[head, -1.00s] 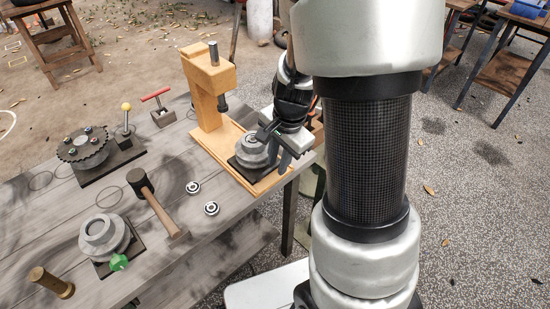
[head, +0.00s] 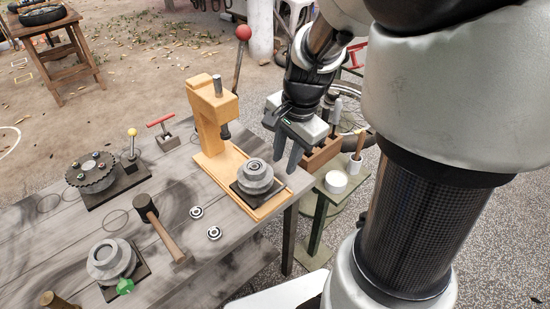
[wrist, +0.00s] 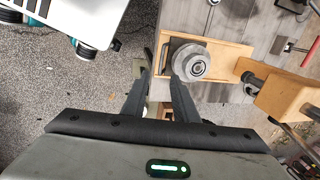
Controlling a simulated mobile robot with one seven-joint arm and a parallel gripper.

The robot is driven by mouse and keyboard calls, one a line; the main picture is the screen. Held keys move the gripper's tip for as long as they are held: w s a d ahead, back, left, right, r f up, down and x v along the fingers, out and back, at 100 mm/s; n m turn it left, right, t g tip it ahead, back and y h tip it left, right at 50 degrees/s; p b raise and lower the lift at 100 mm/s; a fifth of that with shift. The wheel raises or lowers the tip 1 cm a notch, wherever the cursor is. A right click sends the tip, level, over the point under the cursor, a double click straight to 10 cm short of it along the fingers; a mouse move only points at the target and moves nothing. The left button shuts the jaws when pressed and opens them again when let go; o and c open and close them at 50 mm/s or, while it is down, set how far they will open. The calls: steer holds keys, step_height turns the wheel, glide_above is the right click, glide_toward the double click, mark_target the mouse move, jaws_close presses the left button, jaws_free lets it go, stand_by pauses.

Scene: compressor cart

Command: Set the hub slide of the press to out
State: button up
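The press (head: 207,120) is a yellow-orange wooden frame on a long wooden base at the table's right end, with a dark ram (head: 225,131) under its head. The hub slide (head: 238,190) is a black plate carrying a stepped grey hub (head: 256,178). It sits at the base's near right end, clear of the ram. In the wrist view the hub (wrist: 190,62) is just right of the fingers and the ram (wrist: 250,79) farther right. My gripper (head: 285,162) is beside the hub, past the table edge. Its fingers (wrist: 157,62) are apart with nothing visible between them.
A red-ball lever (head: 243,33) rises behind the press. A mallet (head: 160,226), bearings (head: 196,212) and another grey hub (head: 108,259) lie on the table. A green stand (head: 318,211) with a wooden box and white containers is right of the press.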

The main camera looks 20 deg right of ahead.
steer(key=shift+s+d+r+p, duration=0.1)
steer(key=shift+s+r+p, duration=0.1)
steer(key=shift+r, duration=0.85)
steer(key=shift+s+d+r+p, duration=0.1)
steer(key=shift+s+r+p, duration=0.1)
steer(key=shift+r, duration=0.8)
steer(key=s+a+r+n+t+p, duration=0.1)
steer(key=s+a+r+n+p, duration=0.1)
steer(key=r, duration=0.5)
steer(key=s+a+r+n+t+p, duration=0.1)
steer(key=s+a+r+n+p, duration=0.1)
steer(key=s+r+n+p, duration=0.3)
steer(key=s+a+r+n+t+p, duration=0.1)
steer(key=s+a+r+n+p, duration=0.2)
steer(key=r+n, duration=0.3)
step_height(320, 180, up, 3)
steer(key=shift+s+r+t+h+p, duration=0.1)
steer(key=shift+s+t+h+p, duration=0.25)
steer(key=shift+s+p, duration=0.4)
